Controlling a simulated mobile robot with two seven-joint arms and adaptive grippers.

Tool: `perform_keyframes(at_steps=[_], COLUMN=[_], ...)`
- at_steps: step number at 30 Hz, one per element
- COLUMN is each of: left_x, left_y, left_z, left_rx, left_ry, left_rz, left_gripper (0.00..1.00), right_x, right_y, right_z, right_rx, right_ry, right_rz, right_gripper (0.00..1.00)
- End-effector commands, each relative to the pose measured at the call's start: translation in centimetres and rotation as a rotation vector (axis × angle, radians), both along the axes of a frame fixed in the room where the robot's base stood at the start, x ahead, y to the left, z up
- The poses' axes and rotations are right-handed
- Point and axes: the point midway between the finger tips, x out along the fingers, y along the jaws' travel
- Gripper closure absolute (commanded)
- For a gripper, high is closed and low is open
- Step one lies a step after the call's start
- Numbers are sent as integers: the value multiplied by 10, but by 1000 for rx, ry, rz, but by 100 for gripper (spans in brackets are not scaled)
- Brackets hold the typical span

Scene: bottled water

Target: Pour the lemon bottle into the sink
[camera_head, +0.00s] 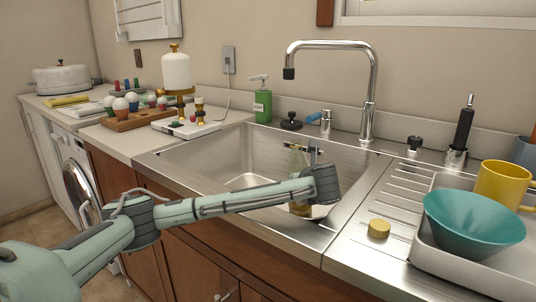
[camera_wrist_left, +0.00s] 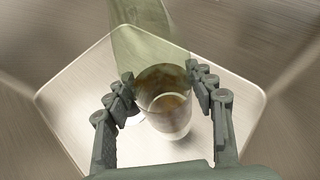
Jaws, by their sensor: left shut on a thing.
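The lemon bottle (camera_head: 298,165) is a pale green, see-through bottle with a yellowish lower part, seen inside the steel sink (camera_head: 232,160), partly hidden behind my left forearm and wrist. My left gripper (camera_head: 314,148) is over the basin and shut on the bottle. In the left wrist view the see-through bottle (camera_wrist_left: 150,45) lies between the two fingers of the gripper (camera_wrist_left: 165,88), with amber colour showing in its rounder part. How far it tilts is hard to tell. My right gripper is not in view.
A yellow round cap (camera_head: 379,228) lies on the ribbed drainboard. To its right a white tray (camera_head: 425,238) holds a teal bowl (camera_head: 474,222) and yellow mug (camera_head: 503,184). The faucet (camera_head: 370,85) arches behind the basin. A green soap bottle (camera_head: 262,103) stands at the sink's back left.

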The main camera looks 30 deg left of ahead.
Motion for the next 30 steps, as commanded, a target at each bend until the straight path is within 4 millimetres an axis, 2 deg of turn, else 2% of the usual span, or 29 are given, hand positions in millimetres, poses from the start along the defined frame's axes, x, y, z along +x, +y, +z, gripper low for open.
perform_keyframes(at_steps=[3,13,30], left_x=[0,0,0], left_y=[0,-2,0], left_z=[-13,-33,-11], left_rx=[-58,-222,-504], left_ry=[8,31,71], left_rz=[2,1,2], left_gripper=[79,79,79], right_x=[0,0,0], right_y=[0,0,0], right_z=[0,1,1], right_rx=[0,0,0], right_ry=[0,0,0], right_rz=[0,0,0], right_gripper=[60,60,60])
